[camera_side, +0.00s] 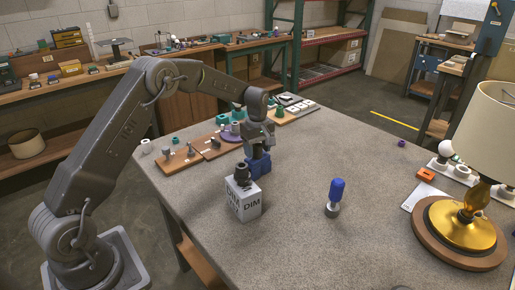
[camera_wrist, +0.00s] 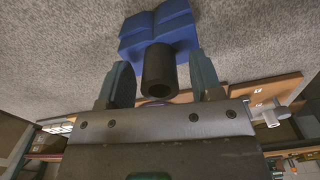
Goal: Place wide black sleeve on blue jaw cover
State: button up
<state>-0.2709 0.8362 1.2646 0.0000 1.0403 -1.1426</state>
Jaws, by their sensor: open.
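The blue jaw cover (camera_wrist: 160,30) is a blocky blue piece on the grey table; it also shows in the side view (camera_side: 257,168) behind the DIM box. The wide black sleeve (camera_wrist: 158,66) is a hollow black tube in the wrist view, with its open end toward the camera. Its other end meets the blue cover in the picture; how it is seated cannot be told. My gripper (camera_wrist: 160,78) is open, with one finger on each side of the sleeve and small gaps showing. In the side view my gripper (camera_side: 258,150) is just above the blue cover and hides the sleeve.
A white DIM box (camera_side: 244,203) with a dark fitting (camera_side: 242,174) on top stands close in front of my gripper. A blue-topped cylinder (camera_side: 336,192) stands to the right. Wooden boards (camera_side: 180,158) with small parts lie behind. A lamp (camera_side: 470,215) stands far right.

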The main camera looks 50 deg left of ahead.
aim_at(257, 145)
jog(key=s+d+r+m+t, duration=0.1)
jog(key=s+d+r, duration=0.1)
jog(key=r, duration=0.7)
jog(key=s+d+r+m, duration=0.2)
jog(key=s+r, duration=0.1)
jog(key=r, duration=0.6)
jog(key=s+d+r+m+t, duration=0.2)
jog(key=s+d+r+m, duration=0.25)
jog(key=s, duration=0.45)
jog(key=s+d+f+m+t, duration=0.1)
jog(key=s+d+f+m, duration=0.1)
jog(key=s, duration=0.8)
jog(key=s+d+f+m+t, duration=0.1)
jog(key=s+d+m, duration=0.3)
jog(key=s, duration=0.5)
jog(key=m, duration=0.2)
jog(key=shift+s+d+f+m+t, duration=0.15)
jog(key=shift+s+f+m+t, duration=0.15)
jog(key=shift+s+f+m, duration=0.05)
